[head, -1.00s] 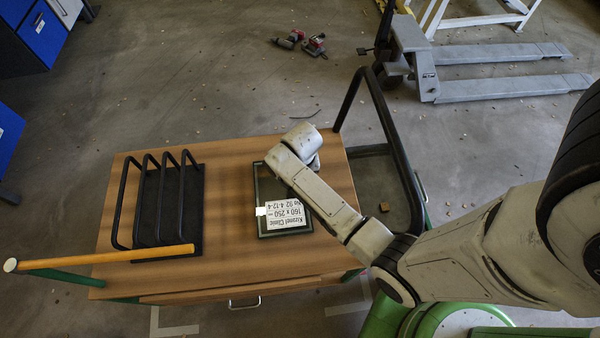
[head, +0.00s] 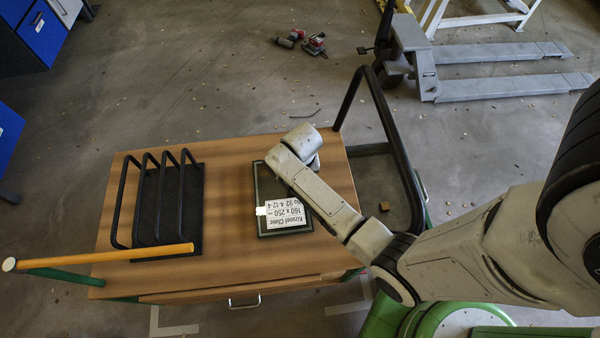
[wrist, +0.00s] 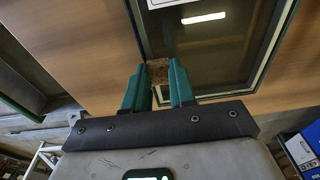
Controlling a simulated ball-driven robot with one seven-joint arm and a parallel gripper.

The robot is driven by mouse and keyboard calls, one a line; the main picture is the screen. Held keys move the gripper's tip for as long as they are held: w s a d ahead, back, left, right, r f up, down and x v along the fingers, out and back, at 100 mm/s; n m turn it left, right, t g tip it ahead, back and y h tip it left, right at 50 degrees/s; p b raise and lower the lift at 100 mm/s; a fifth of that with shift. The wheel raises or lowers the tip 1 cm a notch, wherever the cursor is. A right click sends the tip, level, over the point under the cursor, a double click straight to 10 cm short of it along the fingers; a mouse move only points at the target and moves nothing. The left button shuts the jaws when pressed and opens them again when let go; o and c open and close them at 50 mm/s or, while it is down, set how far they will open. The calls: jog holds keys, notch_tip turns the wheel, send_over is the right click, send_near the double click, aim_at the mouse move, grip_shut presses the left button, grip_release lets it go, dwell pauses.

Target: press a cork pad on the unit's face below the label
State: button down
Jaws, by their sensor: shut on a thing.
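The unit, a dark glass pane in a thin dark frame (head: 264,185), lies on the wooden cart top. It fills much of the wrist view (wrist: 215,60). Its white printed label (head: 287,213) sits near the frame's front end in the head view. My gripper (wrist: 158,82) has two teal fingers shut on a small brown cork pad (wrist: 158,69). The pad is over the glass near a frame corner; I cannot tell whether it touches. In the head view my arm hides the fingers and pad.
A black rack (head: 152,205) with several hoops stands left on the cart top (head: 225,180). A yellow bar (head: 110,257) runs along the front left. A black push handle (head: 395,140) rises at the right. A small brown block (head: 384,206) lies right of the cart top.

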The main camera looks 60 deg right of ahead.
dwell(0.3)
jog(key=c, duration=0.8)
grip_release()
jog(key=shift+c, duration=0.2)
jog(key=shift+r, duration=0.15)
jog(key=shift+s+a+r+p, duration=0.15)
jog(key=shift+r+p, duration=1.3)
jog(key=shift+p, duration=0.15)
jog(key=shift+s+a+r+p, duration=0.1)
jog(key=shift+a+r+p, duration=0.05)
jog(key=shift+r+p, duration=1.35)
jog(key=shift+f, duration=0.1)
jog(key=s+a+r+n+b, duration=0.3)
jog(key=s+a+r+n, duration=0.6)
jog(key=s, duration=0.4)
jog(key=shift+a+r+n+y+b, duration=0.35)
jog(key=shift+a+n+y+b, duration=0.05)
jog(key=shift+a, duration=0.25)
